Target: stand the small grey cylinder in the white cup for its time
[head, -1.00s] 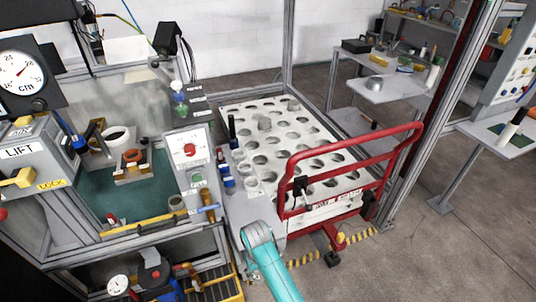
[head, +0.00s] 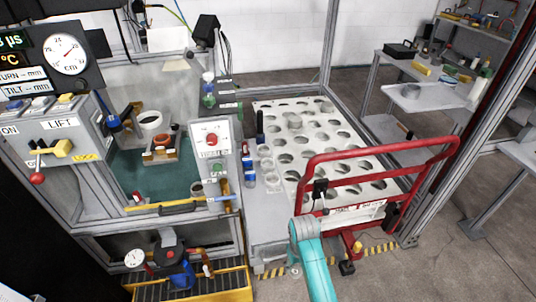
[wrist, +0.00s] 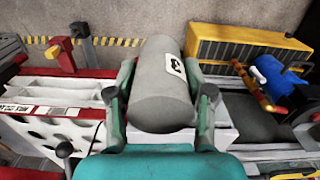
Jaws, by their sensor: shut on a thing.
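In the wrist view my gripper (wrist: 160,76) is shut on a grey cylinder (wrist: 157,101) with a small white label, one finger on each side. In the head view my gripper and this cylinder do not show; only my teal arm is seen. A white cup (head: 151,120) with a dark inside stands at the left, behind the green mat of the open bench.
An orange-topped block (head: 161,146) sits near the white cup. The lift panel (head: 60,130) is at left, a dial box (head: 211,143) in the middle.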

